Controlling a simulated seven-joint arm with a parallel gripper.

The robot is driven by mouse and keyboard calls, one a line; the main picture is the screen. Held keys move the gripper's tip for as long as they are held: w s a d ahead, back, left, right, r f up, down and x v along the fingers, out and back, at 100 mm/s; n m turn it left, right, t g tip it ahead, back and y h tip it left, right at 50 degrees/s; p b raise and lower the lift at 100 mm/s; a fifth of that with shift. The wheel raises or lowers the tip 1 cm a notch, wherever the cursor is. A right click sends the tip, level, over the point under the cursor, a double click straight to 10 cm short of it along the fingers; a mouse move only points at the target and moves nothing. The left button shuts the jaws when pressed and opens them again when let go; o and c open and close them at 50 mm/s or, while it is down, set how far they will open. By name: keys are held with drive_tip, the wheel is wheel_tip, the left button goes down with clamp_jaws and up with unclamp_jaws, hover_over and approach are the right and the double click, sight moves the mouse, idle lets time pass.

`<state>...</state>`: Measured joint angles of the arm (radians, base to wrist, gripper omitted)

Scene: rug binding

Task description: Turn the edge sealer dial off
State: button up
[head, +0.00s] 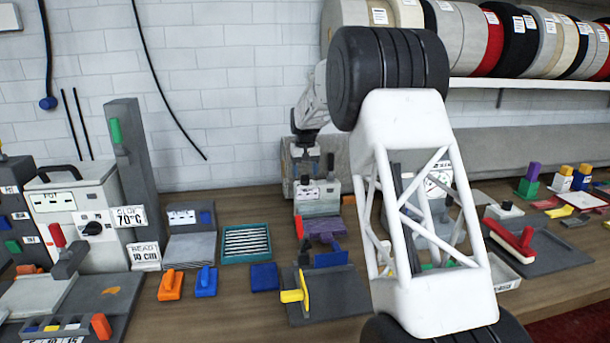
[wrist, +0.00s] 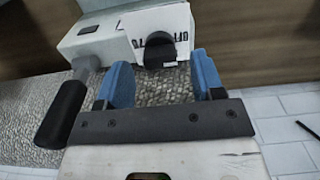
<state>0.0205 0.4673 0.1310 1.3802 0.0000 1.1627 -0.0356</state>
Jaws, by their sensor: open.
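In the wrist view, the edge sealer dial (wrist: 160,50) is a black knob on the face of a white box (wrist: 95,40), beside a printed label (wrist: 180,28) that appears upside down and partly hidden. My gripper (wrist: 160,82) is open, with its two blue fingers apart. The knob shows in the gap just beyond the fingertips, and nothing is held. I cannot tell whether either finger touches it. In the head view, my arm reaches to the back of the bench, near a light grey machine (head: 318,197); the fingertips and dial cannot be made out there.
A black-gripped lever (wrist: 62,112) sticks out left of my fingers in the wrist view. In the head view, another machine with a dial (head: 92,228) stands left. A teal tray (head: 246,242) and a dark plate with a yellow handle (head: 338,292) lie in front.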

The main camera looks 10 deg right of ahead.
sight(305, 175)
drive_tip(key=shift+r, duration=3.05)
drive_tip(key=s+r, duration=0.3)
drive_tip(key=s, duration=0.8)
drive_tip(key=s+a+r+t, duration=0.1)
drive_tip(key=s+r, duration=0.2)
drive_tip(key=s, duration=0.8)
drive_tip(key=s+r, duration=0.3)
drive_tip(key=s, duration=0.9)
drive_tip(key=s+f, duration=0.3)
drive_tip(key=s, duration=0.8)
drive_tip(key=s+f+t, duration=0.1)
drive_tip(key=s+f, duration=0.3)
drive_tip(key=s, duration=0.7)
drive_tip(key=s+f, duration=0.4)
drive_tip(key=s, duration=0.8)
drive_tip(key=shift+a+t, duration=0.3)
